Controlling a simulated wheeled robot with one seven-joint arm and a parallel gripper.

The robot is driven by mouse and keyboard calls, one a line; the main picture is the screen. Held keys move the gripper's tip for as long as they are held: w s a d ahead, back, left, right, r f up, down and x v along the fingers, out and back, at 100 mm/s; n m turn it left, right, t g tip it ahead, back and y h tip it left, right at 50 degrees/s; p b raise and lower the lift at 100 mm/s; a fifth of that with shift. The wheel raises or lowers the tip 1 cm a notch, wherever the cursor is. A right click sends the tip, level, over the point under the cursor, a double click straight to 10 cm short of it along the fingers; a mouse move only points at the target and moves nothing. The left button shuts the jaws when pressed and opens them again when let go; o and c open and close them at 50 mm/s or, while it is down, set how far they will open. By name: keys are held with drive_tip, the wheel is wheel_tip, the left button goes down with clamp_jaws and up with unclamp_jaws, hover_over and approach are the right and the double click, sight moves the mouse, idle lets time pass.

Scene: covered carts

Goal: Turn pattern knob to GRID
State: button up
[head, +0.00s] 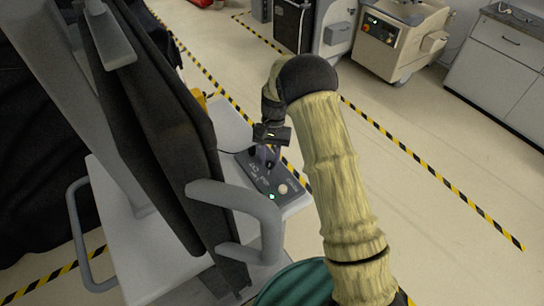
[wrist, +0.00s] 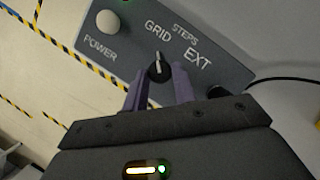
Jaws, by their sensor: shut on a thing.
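The pattern knob (wrist: 159,68) is a small dark round knob with a white pointer line on a grey panel (wrist: 122,58). The labels GRID, STEPS and EXT are printed around it. Its pointer aims up in the wrist view, at the GRID label (wrist: 158,30). My gripper (wrist: 160,78) has its two purple fingers on either side of the knob and is shut on it. In the head view my gripper (head: 267,153) is over the far end of the panel (head: 262,179), and the knob is hard to make out there.
A white round control (wrist: 108,22) sits beside the POWER label. A green light (head: 272,197) glows at the panel's near end. A grey cart handle (head: 240,205) and a tall dark covered part (head: 150,110) stand close left. Open floor lies right.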

drive_tip(key=shift+w+r, duration=0.15)
drive_tip(key=shift+w, duration=0.1)
drive_tip(key=o, duration=1)
drive_tip(key=shift+s, duration=0.1)
drive_tip(key=b+v, duration=0.2)
drive_tip(key=v, duration=1.5)
drive_tip(key=shift+b, duration=0.35)
drive_tip(key=shift+r, duration=0.15)
